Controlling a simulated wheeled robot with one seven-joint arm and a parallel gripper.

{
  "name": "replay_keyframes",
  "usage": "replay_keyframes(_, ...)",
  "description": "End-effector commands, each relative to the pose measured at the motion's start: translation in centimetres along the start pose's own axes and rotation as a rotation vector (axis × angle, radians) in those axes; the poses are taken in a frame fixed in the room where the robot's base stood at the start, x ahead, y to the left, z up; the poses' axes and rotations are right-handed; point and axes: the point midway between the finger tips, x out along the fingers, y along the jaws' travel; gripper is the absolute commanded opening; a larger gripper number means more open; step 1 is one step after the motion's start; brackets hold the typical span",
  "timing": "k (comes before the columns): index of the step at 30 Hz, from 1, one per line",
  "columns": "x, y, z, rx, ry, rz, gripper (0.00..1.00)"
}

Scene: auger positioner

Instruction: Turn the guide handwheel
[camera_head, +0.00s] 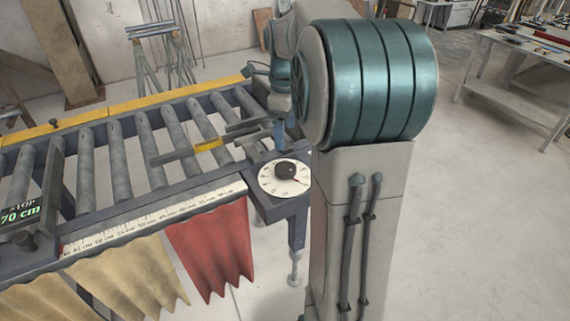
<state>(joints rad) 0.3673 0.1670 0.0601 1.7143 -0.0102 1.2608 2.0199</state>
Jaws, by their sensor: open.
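A round white dial with printed marks (270,184) lies on the dark plate at the right end of the roller conveyor. A black knob (285,169) stands at its centre; I take this to be the guide handwheel. My gripper (279,137) points down just behind the knob, above the conveyor end, and appears apart from it. Its jaws are open, though only a blue finger shows clearly and the rest is partly hidden by my arm. A guide bar with a yellow label (208,145) lies across the rollers to the left.
The roller conveyor (92,170) runs left, with a ruler strip (150,215) along its front edge. A red cloth (214,252) and beige cloths hang below. A display reading STOP 70 cm (20,214) is at far left. A workbench (518,75) stands back right; floor between is clear.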

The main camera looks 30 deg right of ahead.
Motion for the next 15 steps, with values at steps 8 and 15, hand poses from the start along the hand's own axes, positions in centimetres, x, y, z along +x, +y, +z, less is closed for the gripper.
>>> replay_keyframes(8, 6.0, 0.1, -0.1, -0.002, 0.002, 0.005, 0.75)
replay_keyframes(15, 10.1, 0.1, -0.1, -0.002, 0.002, 0.003, 0.75)
